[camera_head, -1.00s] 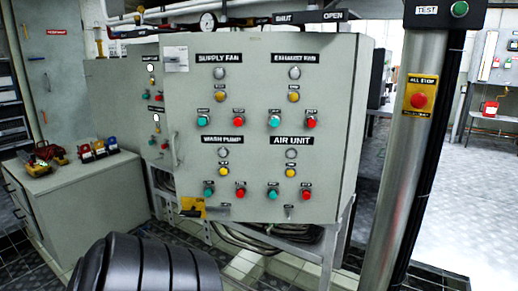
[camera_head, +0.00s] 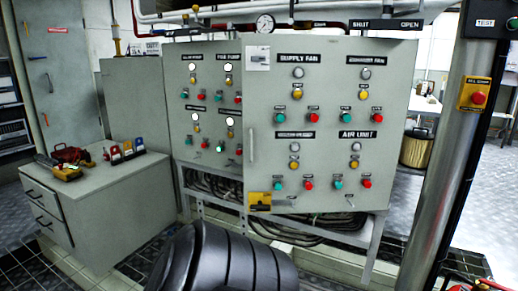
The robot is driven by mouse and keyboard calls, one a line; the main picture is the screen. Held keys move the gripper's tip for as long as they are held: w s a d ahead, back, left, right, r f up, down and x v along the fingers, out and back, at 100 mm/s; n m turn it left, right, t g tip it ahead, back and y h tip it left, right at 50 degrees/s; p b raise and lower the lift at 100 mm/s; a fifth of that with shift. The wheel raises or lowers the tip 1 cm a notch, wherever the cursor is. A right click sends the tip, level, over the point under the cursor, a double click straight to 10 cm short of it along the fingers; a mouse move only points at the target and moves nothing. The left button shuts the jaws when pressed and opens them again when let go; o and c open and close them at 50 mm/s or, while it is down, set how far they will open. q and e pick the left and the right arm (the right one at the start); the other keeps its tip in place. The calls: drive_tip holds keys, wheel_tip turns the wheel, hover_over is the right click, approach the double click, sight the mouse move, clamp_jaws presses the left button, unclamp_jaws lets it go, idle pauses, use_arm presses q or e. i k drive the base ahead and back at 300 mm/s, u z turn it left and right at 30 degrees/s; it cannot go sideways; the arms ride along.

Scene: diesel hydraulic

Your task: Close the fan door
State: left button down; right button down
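The grey fan door (camera_head: 325,140) is the wide front panel in the middle right of the head view. It carries the labels SUPPLY FAN (camera_head: 299,57) and EXHAUST FAN (camera_head: 367,61), with lamps, green and red buttons and yellow knobs. A slim upright handle (camera_head: 250,145) is on its left edge. The door overlaps the right side of a second grey control panel (camera_head: 210,110); I cannot tell clearly how far ajar it stands. Neither of my grippers is in view.
A grey drawer cabinet (camera_head: 110,205) with several coloured padlocks (camera_head: 124,150) stands at left. A steel post (camera_head: 465,130) with a red stop button (camera_head: 478,97) stands at right. Pipes (camera_head: 310,12) run above. Cables (camera_head: 300,225) hang below the panels.

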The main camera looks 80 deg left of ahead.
sight(331, 77)
drive_tip(key=k, duration=0.25)
drive_tip(key=u, duration=1.5)
